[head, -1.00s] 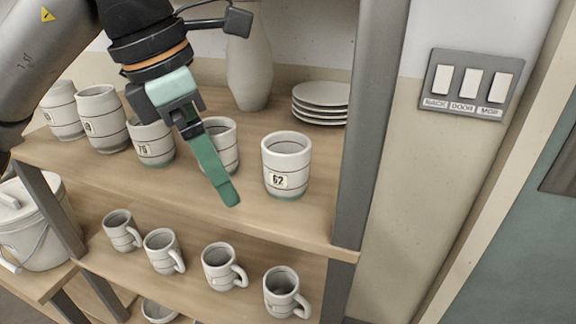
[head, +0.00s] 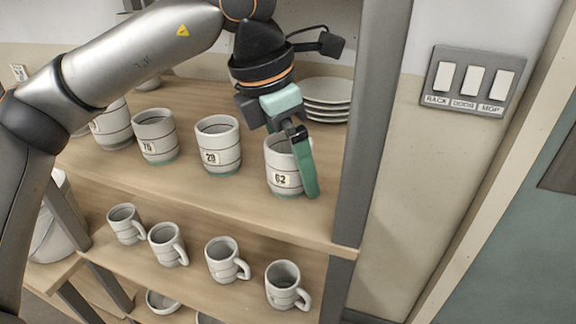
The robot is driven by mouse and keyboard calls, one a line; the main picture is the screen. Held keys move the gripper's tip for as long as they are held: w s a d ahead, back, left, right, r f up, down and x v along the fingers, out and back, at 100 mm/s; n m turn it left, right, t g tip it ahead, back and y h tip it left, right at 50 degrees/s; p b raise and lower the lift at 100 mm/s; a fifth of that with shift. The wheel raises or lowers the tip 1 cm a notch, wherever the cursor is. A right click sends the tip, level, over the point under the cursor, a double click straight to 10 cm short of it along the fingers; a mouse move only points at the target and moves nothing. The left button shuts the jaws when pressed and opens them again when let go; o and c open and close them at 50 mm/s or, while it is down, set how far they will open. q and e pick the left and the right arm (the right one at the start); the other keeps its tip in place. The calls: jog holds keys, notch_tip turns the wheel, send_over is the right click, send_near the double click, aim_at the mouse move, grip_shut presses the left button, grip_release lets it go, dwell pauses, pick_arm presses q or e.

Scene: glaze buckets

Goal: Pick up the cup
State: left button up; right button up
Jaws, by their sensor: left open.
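Several white handleless cups with dark bands and number labels stand on the upper shelf. The cup labelled 62 (head: 282,168) is the rightmost, upright near the post. The cup labelled 29 (head: 219,146) and the cup labelled 76 (head: 155,136) stand to its left. My left gripper (head: 303,160) is open at cup 62, pointing down. One green finger lies in front of the cup's right side and covers part of it. The other finger is mostly hidden, and I cannot tell whether either touches the cup. My right gripper is not in view.
A stack of plates (head: 325,97) stands close behind my left gripper. A grey post (head: 367,130) rises just right of cup 62. Several handled mugs stand on the lower shelf (head: 195,282). The upper shelf's front strip is bare.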

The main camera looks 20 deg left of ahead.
pick_arm(q)
jog(key=shift+f, duration=0.1)
jog(key=shift+c, duration=0.2)
jog(key=c, duration=1.4)
